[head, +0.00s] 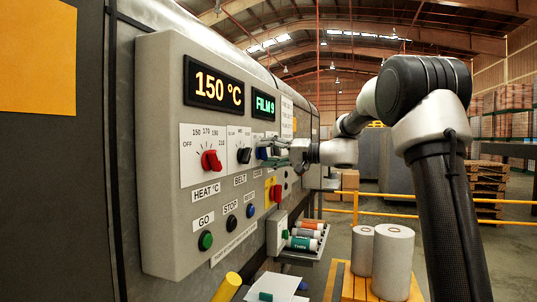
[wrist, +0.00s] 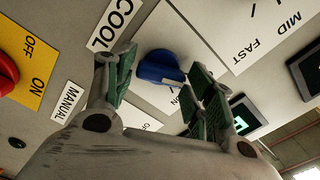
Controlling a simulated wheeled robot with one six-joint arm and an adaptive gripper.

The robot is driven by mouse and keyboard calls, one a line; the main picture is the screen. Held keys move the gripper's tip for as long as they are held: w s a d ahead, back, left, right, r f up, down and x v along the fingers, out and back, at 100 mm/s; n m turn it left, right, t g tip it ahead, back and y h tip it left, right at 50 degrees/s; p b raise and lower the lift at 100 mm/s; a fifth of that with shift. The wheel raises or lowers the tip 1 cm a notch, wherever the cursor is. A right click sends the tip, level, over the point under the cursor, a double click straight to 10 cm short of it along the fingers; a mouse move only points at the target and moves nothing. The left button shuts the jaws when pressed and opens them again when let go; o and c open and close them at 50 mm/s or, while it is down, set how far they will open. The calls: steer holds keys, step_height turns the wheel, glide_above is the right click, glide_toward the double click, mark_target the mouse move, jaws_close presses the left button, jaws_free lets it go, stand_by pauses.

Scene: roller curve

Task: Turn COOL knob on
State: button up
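The blue COOL knob (wrist: 160,68) sits on a white plate (wrist: 187,35) on the panel, with the COOL label (wrist: 113,25) beside it in the wrist view. My gripper (wrist: 162,62) is open, with one green-padded finger on each side of the knob. I see no clear contact, and the distance to the knob is hard to judge. The fingers partly hide the plate's lettering, so I cannot read the knob's setting surely. In the head view the blue knob (head: 262,153) shows just left of my gripper (head: 279,150), which reaches in from the right.
The black BELT knob (head: 243,155) and red HEAT knob (head: 211,161) are to the left. A red switch (head: 275,193) on a yellow plate is below. A rack of coloured rolls (head: 303,240) stands lower right. A yellow rail (head: 430,218) crosses behind my arm.

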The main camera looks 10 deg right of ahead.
steer(key=c, duration=0.5)
steer(key=shift+m, duration=0.3)
steer(key=m, duration=0.9)
steer(key=shift+f, duration=0.2)
steer(key=shift+m, duration=0.3)
steer(key=o, duration=1)
steer(key=shift+o, duration=0.2)
